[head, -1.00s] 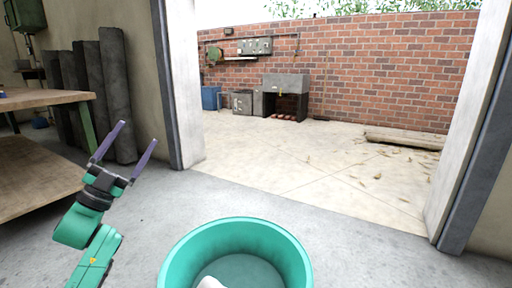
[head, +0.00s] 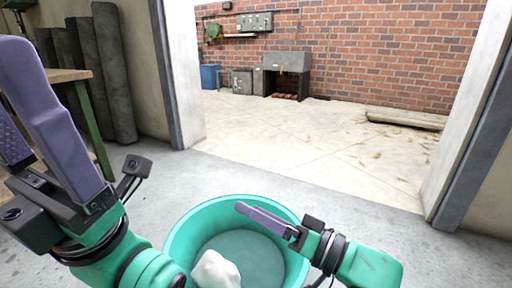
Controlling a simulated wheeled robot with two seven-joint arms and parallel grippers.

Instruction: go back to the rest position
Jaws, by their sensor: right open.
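My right gripper (head: 248,211) comes in from the lower right over a green tub (head: 174,245). It shows side-on, with one purple finger pointing left, and it is open. I see nothing held in it. My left gripper (head: 22,118) is large and close to the camera at the left edge. Its two purple fingers point up and stand apart with nothing between them; one is partly cut off by the frame. A white lump (head: 214,270) lies in the tub at its lower left, partly cut off by the bottom of the frame.
Dark grey rolls (head: 112,75) lean on the left wall beside a wooden table (head: 68,75). A wide doorway opens onto a pale yard (head: 300,135) with a brick wall (head: 400,50), a grey sink unit (head: 287,62) and a long plank (head: 405,118). Grey floor is clear before the doorway.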

